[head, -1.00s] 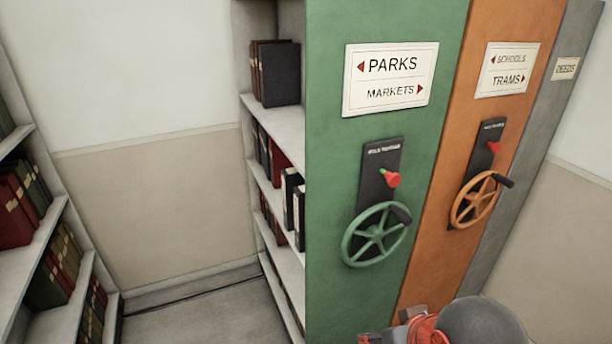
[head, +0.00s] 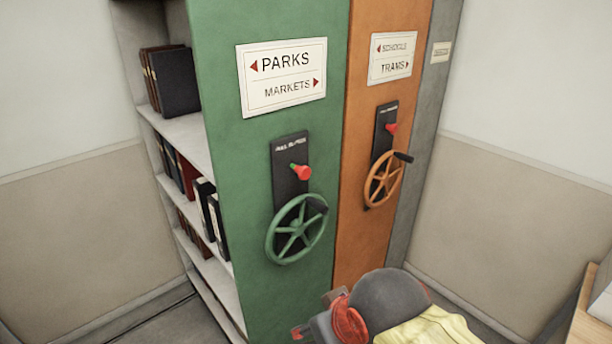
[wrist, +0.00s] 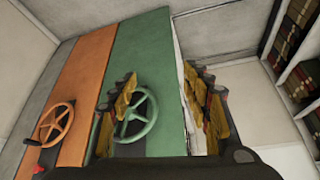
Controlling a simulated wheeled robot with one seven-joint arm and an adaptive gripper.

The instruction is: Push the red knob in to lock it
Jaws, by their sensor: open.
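A red knob (head: 300,172) sticks out from a black plate (head: 289,153) on the green shelf end (head: 222,85), just above a green handwheel (head: 298,230). A second red knob (head: 391,128) sits above the orange handwheel (head: 383,180) on the orange shelf end (head: 352,120). My gripper (head: 317,313) is low in the head view, below the green wheel and apart from the knob. In the wrist view my gripper (wrist: 165,95) is open and empty, with the green wheel (wrist: 136,113) seen between its fingers. The green unit's knob is hidden there.
Signs read PARKS/MARKETS (head: 282,77) and SCHOOLS/TRAMS (head: 391,58). A grey shelf end (head: 425,115) stands right of the orange one. Shelves with books (head: 175,80) are at the left. A wooden surface (head: 590,325) edges in at lower right.

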